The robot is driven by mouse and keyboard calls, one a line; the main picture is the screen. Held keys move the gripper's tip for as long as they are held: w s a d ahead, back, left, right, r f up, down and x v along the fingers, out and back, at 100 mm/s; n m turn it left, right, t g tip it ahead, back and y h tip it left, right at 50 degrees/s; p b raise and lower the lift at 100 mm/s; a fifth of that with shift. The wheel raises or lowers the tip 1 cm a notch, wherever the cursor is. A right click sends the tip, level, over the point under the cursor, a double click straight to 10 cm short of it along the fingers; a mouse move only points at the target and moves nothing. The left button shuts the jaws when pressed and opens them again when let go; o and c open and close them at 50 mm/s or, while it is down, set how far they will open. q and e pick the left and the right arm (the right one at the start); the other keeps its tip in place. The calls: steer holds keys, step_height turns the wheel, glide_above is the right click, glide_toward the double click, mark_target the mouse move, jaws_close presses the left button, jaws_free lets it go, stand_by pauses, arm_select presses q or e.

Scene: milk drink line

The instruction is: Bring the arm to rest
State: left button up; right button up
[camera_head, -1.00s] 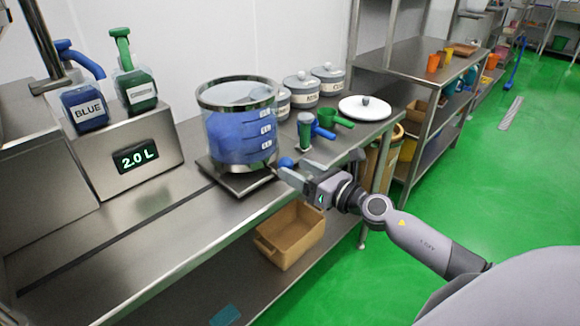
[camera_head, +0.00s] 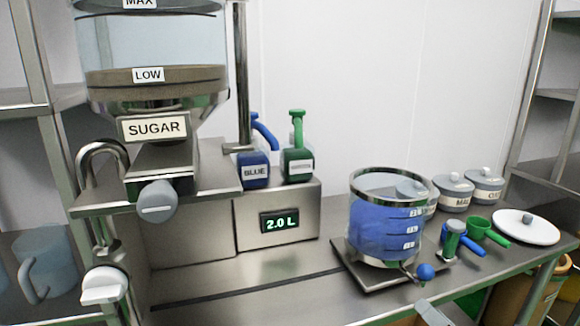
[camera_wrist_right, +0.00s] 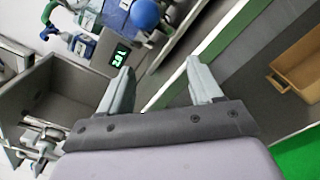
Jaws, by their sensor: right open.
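My right gripper (camera_wrist_right: 162,86) is open in the right wrist view, with nothing between its two fingers. In the head view only a small part of the right gripper (camera_head: 432,313) shows at the bottom edge, in front of the steel counter (camera_head: 285,285). It is below the glass vessel (camera_head: 375,222) of blue liquid and its blue tap knob (camera_head: 425,271), apart from both. The rest of the right arm is out of the picture. My left gripper is not in view.
The vessel stands on a dark plate near the counter's front edge. A blue scoop (camera_head: 470,242), a green scoop (camera_head: 482,227) and a white lid (camera_head: 526,226) lie to its right. A sugar hopper (camera_head: 155,128) hangs at left. A brown bin (camera_wrist_right: 300,70) is below the counter.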

steer(key=s+a+f+m+g+h, duration=0.1)
steer(key=s+a+f+m+g, duration=0.2)
steer(key=s+f+m, duration=0.6)
steer(key=s+a+f+m+g+h, duration=0.1)
steer(key=s+a+f+m+g, duration=0.2)
steer(key=s+m, duration=0.9)
steer(key=a+f+m, duration=0.3)
steer(key=f+m, duration=0.2)
steer(key=m, duration=0.1)
steer(key=shift+a+f+m+g, duration=0.15)
steer(key=shift+f+m+g, duration=0.25)
